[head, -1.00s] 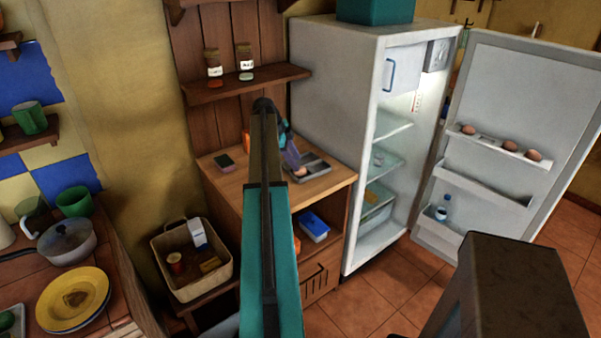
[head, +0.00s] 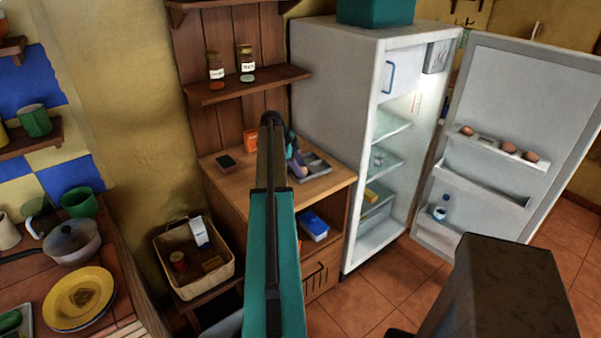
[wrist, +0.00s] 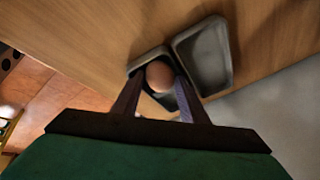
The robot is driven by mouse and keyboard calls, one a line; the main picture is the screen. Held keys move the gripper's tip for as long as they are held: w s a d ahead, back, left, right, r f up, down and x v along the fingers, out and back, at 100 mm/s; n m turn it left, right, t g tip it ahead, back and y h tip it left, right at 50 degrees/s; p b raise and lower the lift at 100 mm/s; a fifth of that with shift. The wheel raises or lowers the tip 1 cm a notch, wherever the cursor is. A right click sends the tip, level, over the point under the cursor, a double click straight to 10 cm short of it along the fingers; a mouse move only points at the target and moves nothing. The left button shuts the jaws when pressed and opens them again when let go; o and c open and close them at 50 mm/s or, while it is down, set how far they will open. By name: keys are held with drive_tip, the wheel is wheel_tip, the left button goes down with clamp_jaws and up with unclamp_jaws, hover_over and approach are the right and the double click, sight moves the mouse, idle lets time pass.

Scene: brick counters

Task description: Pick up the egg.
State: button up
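A brown egg (wrist: 160,76) shows in the wrist view over one compartment of a grey metal two-part tray (wrist: 205,57). The tray also shows in the head view (head: 317,164), on the wooden counter. My gripper (wrist: 160,82) has its two purple fingers on either side of the egg, with narrow dark gaps between them and it. It looks open, with no clear contact. In the head view my gripper (head: 298,166) is at the tray's near left side, and the egg is not clearly visible there.
A shelf with jars (head: 246,65) hangs above. A basket (head: 190,265) is at lower left.

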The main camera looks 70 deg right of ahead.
drive_tip(key=shift+s+f, duration=0.1)
drive_tip(key=shift+f, duration=0.3)
drive_tip(key=c, duration=0.4)
drive_tip(key=shift+r, duration=0.2)
drive_tip(key=shift+d+r+b, duration=0.1)
drive_tip(key=shift+r+b, duration=0.8)
drive_tip(key=shift+r, duration=0.75)
drive_tip(key=s+a+b, duration=0.2)
drive_tip(key=s+a, duration=0.2)
drive_tip(key=s, duration=0.2)
drive_tip(key=s+a+r+b, duration=0.1)
drive_tip(key=s+a+b, duration=0.1)
drive_tip(key=s+a, duration=0.2)
drive_tip(key=s, duration=0.3)
drive_tip(key=shift+s+a+r, duration=0.15)
drive_tip(key=shift+a+r, duration=0.15)
drive_tip(key=shift+a, duration=0.1)
